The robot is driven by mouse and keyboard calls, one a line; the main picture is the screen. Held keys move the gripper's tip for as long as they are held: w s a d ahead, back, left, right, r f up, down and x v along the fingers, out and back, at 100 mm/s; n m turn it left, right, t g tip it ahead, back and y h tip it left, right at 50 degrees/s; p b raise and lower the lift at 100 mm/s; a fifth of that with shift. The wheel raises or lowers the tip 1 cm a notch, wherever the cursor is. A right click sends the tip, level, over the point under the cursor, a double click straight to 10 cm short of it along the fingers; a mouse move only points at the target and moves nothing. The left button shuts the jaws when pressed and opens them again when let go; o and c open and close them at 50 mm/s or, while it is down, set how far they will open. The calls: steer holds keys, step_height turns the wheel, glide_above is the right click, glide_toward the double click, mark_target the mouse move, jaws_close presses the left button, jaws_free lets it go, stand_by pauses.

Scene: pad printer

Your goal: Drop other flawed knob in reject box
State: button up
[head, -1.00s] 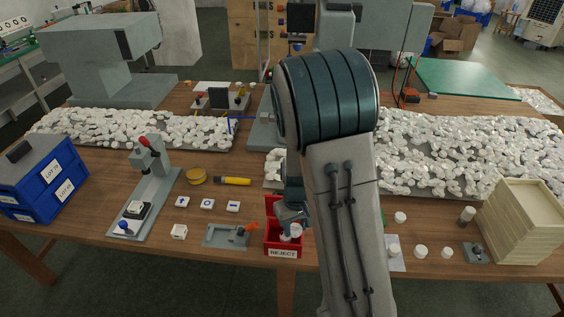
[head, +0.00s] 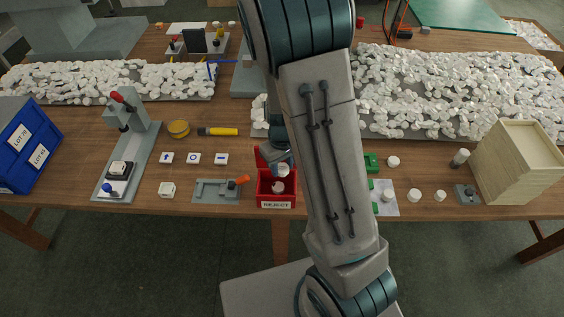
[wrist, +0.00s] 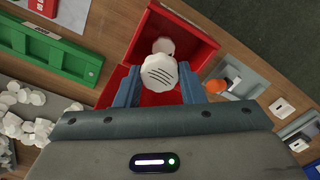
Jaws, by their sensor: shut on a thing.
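My gripper (wrist: 160,90) is shut on a white knob (wrist: 159,71) with dark stripes on its face. The held knob (head: 283,170) is over the red reject box (wrist: 205,40), seen from above in the wrist view. A second white knob (wrist: 163,46) lies inside the box, partly hidden behind the held one. In the head view the reject box (head: 276,205) stands at the table's front edge with its REJECT label facing me. My arm hides part of the area right of the box.
A grey fixture with an orange handle (head: 238,182) stands just left of the box. A green tray (wrist: 50,48) is on its other side. Several white knobs (head: 413,195) and a wooden crate (head: 520,165) stand farther right.

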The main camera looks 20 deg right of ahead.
mark_target(282, 168)
steer(key=shift+f, duration=0.2)
steer(key=o, duration=1)
steer(key=shift+o, duration=0.2)
step_height(282, 168, up, 14)
steer(key=shift+f, duration=0.1)
steer(key=s+r+m+t, duration=0.1)
steer(key=s+r, duration=0.3)
steer(key=s, duration=0.3)
steer(key=s+r+m+t, duration=0.2)
steer(key=s+r, duration=0.2)
steer(key=s, duration=0.3)
steer(key=shift+s+r+t, duration=0.25)
steer(key=shift+r+t, duration=0.05)
